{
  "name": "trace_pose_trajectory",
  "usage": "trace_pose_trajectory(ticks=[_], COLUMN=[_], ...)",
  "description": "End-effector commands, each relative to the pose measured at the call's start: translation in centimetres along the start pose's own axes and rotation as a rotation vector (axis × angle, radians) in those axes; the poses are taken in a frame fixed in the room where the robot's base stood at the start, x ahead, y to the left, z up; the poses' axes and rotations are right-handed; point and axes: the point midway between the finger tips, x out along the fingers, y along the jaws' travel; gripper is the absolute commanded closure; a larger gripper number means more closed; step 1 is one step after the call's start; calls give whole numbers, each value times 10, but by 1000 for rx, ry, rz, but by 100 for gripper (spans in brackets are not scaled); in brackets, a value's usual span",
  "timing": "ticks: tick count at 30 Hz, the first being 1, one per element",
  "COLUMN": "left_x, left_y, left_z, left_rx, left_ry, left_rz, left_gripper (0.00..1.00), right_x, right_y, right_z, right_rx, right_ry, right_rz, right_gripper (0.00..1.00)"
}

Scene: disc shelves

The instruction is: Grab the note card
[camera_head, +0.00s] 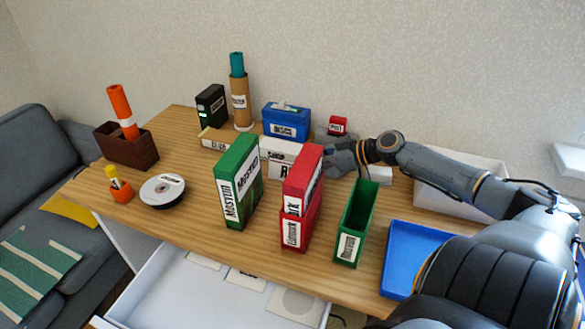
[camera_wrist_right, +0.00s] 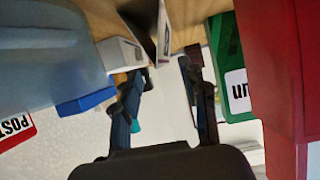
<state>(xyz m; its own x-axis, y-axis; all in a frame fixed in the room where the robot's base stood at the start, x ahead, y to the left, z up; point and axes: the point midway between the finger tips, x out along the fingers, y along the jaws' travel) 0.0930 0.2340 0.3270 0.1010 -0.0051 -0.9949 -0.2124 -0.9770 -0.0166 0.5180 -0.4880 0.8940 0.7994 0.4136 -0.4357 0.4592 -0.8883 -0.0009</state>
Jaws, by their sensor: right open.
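My right gripper (camera_head: 338,160) is behind the red holder, near the table's back; its tips are partly hidden by it. In the right wrist view the two fingers (camera_wrist_right: 164,72) are apart with nothing between them. A thin, pale, upright piece (camera_wrist_right: 162,28) stands just beyond the fingertips; I cannot tell whether it is the note card. In the head view, white boxes with black lettering (camera_head: 284,153) stand left of this gripper. Flat white cards (camera_head: 246,279) lie in the open drawer (camera_head: 172,290). No item is clearly readable as the note card. My left gripper is not in view.
A green box (camera_head: 238,182), a red holder (camera_head: 296,228) and an open green holder (camera_head: 355,224) stand in front. A blue box (camera_head: 286,122) and a small red box (camera_head: 338,125) are behind. A blue tray (camera_head: 405,243) lies at right.

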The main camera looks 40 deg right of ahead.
Motion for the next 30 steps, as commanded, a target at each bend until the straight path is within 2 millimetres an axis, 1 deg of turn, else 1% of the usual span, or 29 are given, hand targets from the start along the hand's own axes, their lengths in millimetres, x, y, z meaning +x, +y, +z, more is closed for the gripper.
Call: trace_pose_trajectory(ticks=[5,9,15,20,27,28,29,30], left_x=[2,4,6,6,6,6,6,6], left_y=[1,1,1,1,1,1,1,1], left_z=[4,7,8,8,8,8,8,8], left_rx=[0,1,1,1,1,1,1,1], left_ry=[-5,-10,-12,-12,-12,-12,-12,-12], left_rz=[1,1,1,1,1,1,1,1], left_gripper=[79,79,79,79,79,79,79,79], right_x=[13,28,45,51,51,51,51,51], right_y=[-2,-4,-4,-5,-5,-5,-5,-5], right_z=[-3,-5,-5,-4,-4,-4,-4,-4], right_rx=[-5,-4,-1,-1,-1,-1,-1,-1], right_ry=[1,2,3,1,0,0,0,0], right_rz=[0,0,0,-1,-1,-1,-1,-1], right_gripper=[56,56,56,56,56,60,66,75])
